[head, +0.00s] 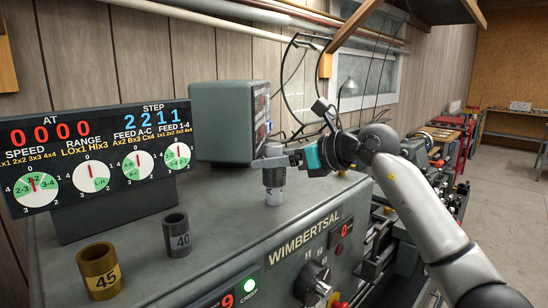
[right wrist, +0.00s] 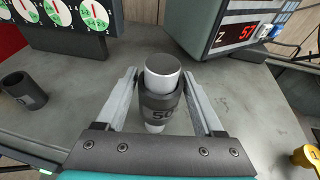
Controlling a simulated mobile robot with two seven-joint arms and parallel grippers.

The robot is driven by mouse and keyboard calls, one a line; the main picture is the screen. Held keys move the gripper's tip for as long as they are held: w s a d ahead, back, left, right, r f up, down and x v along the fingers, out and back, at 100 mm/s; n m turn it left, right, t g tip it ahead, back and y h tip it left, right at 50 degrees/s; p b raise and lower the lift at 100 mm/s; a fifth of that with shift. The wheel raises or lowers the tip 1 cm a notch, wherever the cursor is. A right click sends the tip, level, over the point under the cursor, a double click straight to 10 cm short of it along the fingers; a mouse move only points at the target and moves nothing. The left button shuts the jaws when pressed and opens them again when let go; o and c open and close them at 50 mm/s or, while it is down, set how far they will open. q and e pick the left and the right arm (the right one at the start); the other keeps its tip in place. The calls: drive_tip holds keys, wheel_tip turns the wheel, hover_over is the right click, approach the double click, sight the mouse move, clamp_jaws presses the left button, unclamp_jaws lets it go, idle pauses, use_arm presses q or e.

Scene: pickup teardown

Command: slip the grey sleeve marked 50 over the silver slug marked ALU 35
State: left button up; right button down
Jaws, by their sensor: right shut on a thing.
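The grey sleeve marked 50 (right wrist: 160,105) is around the silver slug (right wrist: 163,76), partway along it. The slug's top sticks out above the sleeve and a light part shows below it. In the head view the slug (head: 274,197) looks upright on the grey machine top, with the darker sleeve (head: 273,178) around its middle. The slug's marking is too small to read. My right gripper (head: 281,161) is shut on the sleeve, one finger on each side, as the right wrist view (right wrist: 162,100) shows. My left gripper is out of view.
A brass sleeve marked 45 (head: 99,272) and a dark sleeve marked 40 (head: 176,236) stand on the machine top (head: 225,235) at the left. Behind are a dial panel (head: 100,160) and a grey readout box (head: 221,120). The front edge with controls lies close by.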

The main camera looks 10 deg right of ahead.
sight(285, 178)
drive_tip(key=shift+f+b, duration=1.35)
drive_tip(key=shift+f, duration=0.7)
drive_tip(key=shift+c, duration=1.5)
unclamp_jaws()
drive_tip(key=o, duration=0.3)
drive_tip(key=shift+f, duration=0.15)
drive_tip(key=b+v, duration=0.3)
drive_tip(key=v, duration=1.2)
drive_tip(key=shift+s+d, duration=0.1)
drive_tip(key=shift+d, duration=0.05)
